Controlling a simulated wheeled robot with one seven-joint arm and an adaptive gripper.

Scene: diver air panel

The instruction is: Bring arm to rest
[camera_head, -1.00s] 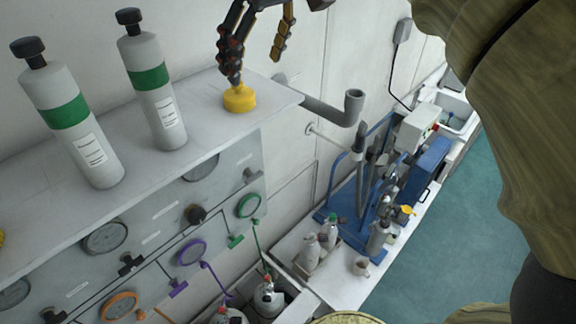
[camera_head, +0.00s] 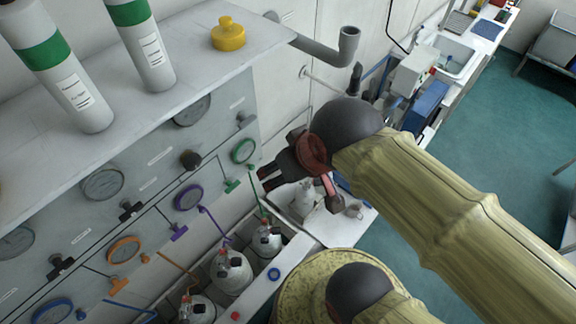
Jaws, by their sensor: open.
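My gripper (camera_head: 298,183) is in the middle of the head view, at the end of my yellow-sleeved arm. Its dark fingers are spread and I see nothing between them. It is in front of the right end of the gauge panel, lower than the white shelf (camera_head: 190,82) and apart from it in the picture. My wrist hides part of the equipment behind. A yellow cap-like object (camera_head: 229,34) stands on the shelf near its right end, clear of my gripper.
Two grey bottles with green bands (camera_head: 62,70) stand on the shelf. The gauge panel (camera_head: 150,205) carries gauges and coloured handwheels. Several white cylinders (camera_head: 232,270) stand below. A grey pipe (camera_head: 340,50) juts out at the shelf's right. The green floor (camera_head: 505,130) at right is open.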

